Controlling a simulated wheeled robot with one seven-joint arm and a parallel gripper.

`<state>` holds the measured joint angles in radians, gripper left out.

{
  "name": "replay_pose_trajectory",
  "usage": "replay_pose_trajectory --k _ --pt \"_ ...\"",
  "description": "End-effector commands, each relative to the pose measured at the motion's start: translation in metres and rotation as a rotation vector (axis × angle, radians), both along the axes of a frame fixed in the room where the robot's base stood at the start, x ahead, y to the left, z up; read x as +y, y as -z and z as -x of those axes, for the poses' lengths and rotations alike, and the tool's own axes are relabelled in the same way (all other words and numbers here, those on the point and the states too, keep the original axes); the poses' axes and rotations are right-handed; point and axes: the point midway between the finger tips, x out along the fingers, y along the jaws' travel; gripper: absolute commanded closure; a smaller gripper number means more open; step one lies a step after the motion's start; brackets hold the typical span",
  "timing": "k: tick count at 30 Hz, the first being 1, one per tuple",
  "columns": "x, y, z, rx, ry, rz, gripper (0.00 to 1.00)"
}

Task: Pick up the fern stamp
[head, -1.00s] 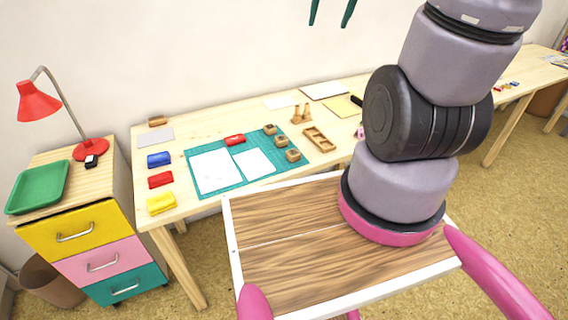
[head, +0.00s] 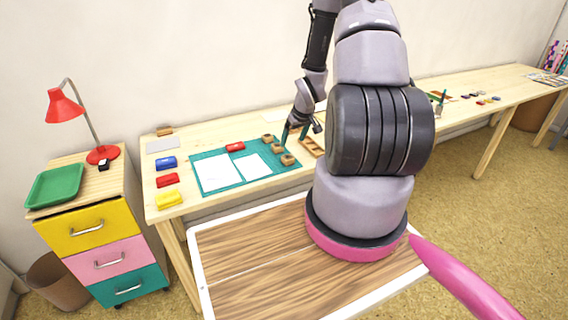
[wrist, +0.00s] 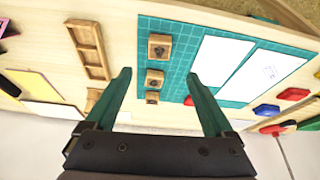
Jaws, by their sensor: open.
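Three small wooden stamp blocks stand in a row along the right edge of the green cutting mat: far (head: 267,138), middle (head: 278,148) and near (head: 288,160). In the wrist view they are the near block (wrist: 160,46), middle block (wrist: 155,77) and far block (wrist: 152,98). Their dark top marks are too small to tell which is the fern stamp. My gripper (head: 294,133) is open and empty above the table by the blocks. In the wrist view, the middle block shows between the fingertips of my gripper (wrist: 160,75), apart from both fingers.
The mat (head: 205,158) carries white sheets (head: 252,166) and a red item (head: 235,147). Blue (head: 165,162), red (head: 167,180) and yellow (head: 168,199) inkpads lie to its left. A wooden compartment tray (wrist: 88,48) lies beside the blocks.

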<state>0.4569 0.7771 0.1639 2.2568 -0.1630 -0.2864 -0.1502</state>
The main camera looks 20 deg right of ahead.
Motion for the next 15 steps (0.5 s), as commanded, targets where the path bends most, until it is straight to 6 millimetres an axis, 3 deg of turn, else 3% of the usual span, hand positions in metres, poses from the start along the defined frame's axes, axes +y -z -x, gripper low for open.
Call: replay_pose_trajectory --k 6,15 --pt "0.002 0.033 -0.013 0.002 0.0 -0.001 0.12" --pt "0.002 0.06 -0.02 0.004 0.001 -0.001 0.12"
